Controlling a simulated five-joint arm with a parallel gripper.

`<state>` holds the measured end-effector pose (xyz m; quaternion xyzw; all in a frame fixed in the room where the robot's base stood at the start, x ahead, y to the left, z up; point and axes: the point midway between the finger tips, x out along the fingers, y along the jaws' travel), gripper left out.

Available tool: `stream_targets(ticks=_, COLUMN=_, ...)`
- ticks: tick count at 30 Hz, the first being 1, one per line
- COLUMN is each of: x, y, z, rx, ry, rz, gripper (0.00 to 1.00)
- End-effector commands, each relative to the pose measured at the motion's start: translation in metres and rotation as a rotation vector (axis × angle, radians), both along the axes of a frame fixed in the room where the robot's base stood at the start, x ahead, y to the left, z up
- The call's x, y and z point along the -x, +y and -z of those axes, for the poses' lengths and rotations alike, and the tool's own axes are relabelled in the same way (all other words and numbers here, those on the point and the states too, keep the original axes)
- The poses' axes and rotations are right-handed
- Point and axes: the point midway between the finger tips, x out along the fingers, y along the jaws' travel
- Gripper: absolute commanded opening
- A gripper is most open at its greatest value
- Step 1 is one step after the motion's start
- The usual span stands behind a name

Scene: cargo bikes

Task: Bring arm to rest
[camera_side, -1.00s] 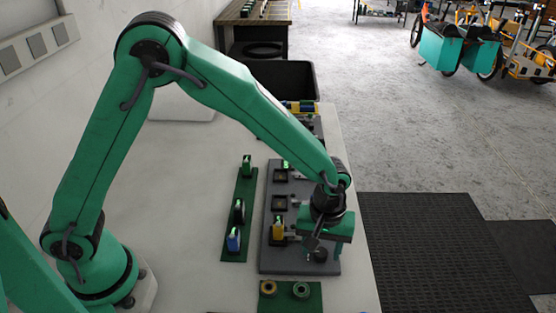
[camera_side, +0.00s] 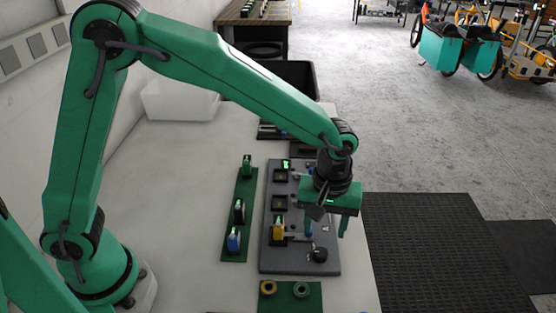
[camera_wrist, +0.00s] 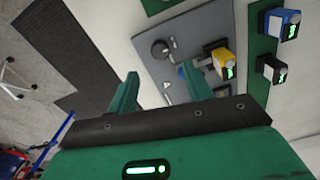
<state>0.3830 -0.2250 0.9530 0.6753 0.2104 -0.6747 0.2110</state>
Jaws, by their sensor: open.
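My gripper (camera_side: 325,229) is open and empty, raised above the right side of the grey board (camera_side: 290,263). Its two fingers point down and are apart from the black ball knob (camera_side: 320,255) on the board. In the wrist view my open gripper (camera_wrist: 160,92) has nothing between its fingers. A yellow block (camera_side: 278,229) stands in the board's near socket, and it also shows in the wrist view (camera_wrist: 222,60).
A green strip (camera_side: 229,220) left of the board holds several blocks, including a blue one (camera_side: 234,240). A green plate (camera_side: 282,303) with two rings lies in front. A white bin (camera_side: 180,103) and a black crate (camera_side: 300,80) stand behind. Open table lies to the left.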

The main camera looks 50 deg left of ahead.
Motion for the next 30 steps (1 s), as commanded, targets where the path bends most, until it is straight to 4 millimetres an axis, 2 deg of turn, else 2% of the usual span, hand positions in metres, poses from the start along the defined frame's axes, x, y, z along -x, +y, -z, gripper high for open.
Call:
stream_targets(ticks=8, x=0.0, y=0.004, z=-0.004, rx=0.003, ry=-0.006, rz=0.006, gripper=0.5)
stream_targets(ticks=13, x=0.002, y=0.018, z=-0.019, rx=0.014, ry=-0.028, rz=0.032, gripper=0.5)
stream_targets(ticks=20, x=0.01, y=0.055, z=-0.057, rx=0.035, ry=-0.091, rz=0.109, gripper=0.5)
stream_targets(ticks=30, x=0.041, y=0.117, z=-0.106, rx=0.038, ry=-0.207, rz=0.246, gripper=0.5)
